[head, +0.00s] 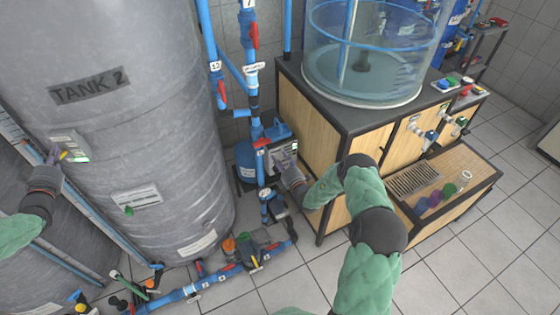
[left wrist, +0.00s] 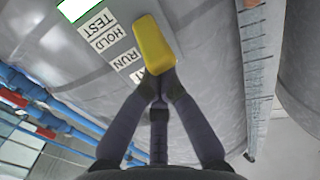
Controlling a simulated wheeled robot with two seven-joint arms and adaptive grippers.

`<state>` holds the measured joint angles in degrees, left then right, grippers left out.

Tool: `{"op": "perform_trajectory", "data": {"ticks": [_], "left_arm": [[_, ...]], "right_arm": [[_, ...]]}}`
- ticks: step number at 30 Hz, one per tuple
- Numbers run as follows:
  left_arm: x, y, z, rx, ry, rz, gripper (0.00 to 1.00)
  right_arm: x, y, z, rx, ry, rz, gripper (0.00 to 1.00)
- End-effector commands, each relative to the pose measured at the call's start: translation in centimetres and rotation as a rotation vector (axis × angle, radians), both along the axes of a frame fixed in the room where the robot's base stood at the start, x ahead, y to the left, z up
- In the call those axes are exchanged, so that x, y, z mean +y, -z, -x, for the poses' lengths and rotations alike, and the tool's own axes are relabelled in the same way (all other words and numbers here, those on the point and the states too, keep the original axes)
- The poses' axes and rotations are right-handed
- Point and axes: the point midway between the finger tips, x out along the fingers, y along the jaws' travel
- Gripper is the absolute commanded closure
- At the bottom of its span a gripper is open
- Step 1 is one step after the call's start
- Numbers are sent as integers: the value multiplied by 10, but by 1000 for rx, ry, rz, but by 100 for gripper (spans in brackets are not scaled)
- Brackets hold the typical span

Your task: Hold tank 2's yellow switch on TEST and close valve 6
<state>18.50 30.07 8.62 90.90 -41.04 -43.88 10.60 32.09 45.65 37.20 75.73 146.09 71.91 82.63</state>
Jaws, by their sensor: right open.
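Tank 2 (head: 130,110) is a large grey tank on the left, with a switch box (head: 70,146) on its side. My right gripper (head: 287,164) is open beside a controller box and a red-handled valve (head: 262,143). I cannot read which valve is number 6.
Blue pipes with red handles (head: 253,36) run up behind my right gripper. Low floor pipes with valves (head: 215,276) lie in front of tank 2. A wooden cabinet (head: 310,110) carrying a clear water tank (head: 365,65) stands to the right. Open tiled floor lies at bottom right.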

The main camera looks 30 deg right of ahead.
Motion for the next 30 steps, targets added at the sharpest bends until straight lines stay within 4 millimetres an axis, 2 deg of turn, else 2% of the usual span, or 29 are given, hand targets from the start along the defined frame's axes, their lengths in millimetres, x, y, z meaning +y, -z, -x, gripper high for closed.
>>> {"op": "perform_trajectory", "data": {"ticks": [24, 30], "left_arm": [[0, -58, 0, -2, -1, 1, 100], [0, -62, 0, -1, -1, 1, 100]], "right_arm": [[0, -25, 0, 0, 0, 0, 55], [0, -26, 0, 0, 0, 0, 55]]}}
